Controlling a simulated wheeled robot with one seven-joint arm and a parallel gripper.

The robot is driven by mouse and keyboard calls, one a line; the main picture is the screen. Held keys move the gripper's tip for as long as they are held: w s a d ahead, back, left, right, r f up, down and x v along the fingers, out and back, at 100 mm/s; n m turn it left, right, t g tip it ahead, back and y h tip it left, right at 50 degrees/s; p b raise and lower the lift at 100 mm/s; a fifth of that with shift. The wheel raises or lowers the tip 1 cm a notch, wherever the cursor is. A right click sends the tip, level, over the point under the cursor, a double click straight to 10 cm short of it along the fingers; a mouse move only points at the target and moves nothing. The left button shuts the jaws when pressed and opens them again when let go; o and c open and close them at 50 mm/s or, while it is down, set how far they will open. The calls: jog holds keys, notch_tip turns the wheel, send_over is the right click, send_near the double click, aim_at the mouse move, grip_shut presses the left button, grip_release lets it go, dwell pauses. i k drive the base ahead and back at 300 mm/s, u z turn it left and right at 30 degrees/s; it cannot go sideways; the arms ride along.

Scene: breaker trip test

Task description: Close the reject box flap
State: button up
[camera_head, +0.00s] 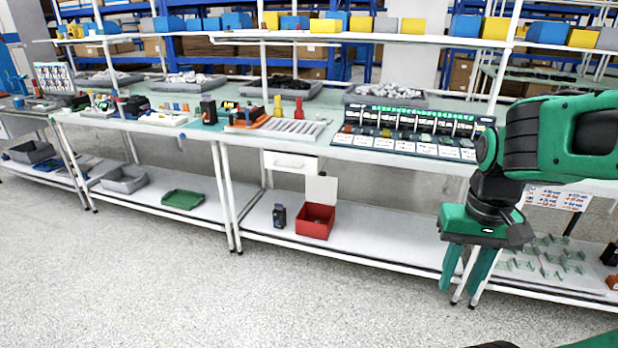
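The red reject box (315,222) stands on the lower shelf under the bench, near the middle of the picture. Its pale flap (322,190) stands upright at the box's back edge, so the box top is open. Part of the inside shows, but I cannot make out any contents clearly. My gripper (462,280) hangs at the right with its fingers pointing down. The fingers are apart with nothing between them. It is well to the right of the box and does not touch it or the flap.
A small dark device (279,216) stands on the shelf just left of the box. A white drawer (290,163) hangs under the bench top above it. A breaker panel (412,130) sits on the bench. Shelf right of the box is bare; the floor in front is clear.

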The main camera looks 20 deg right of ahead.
aim_at(322, 188)
jog(key=i, duration=0.9)
jog(key=z, duration=0.05)
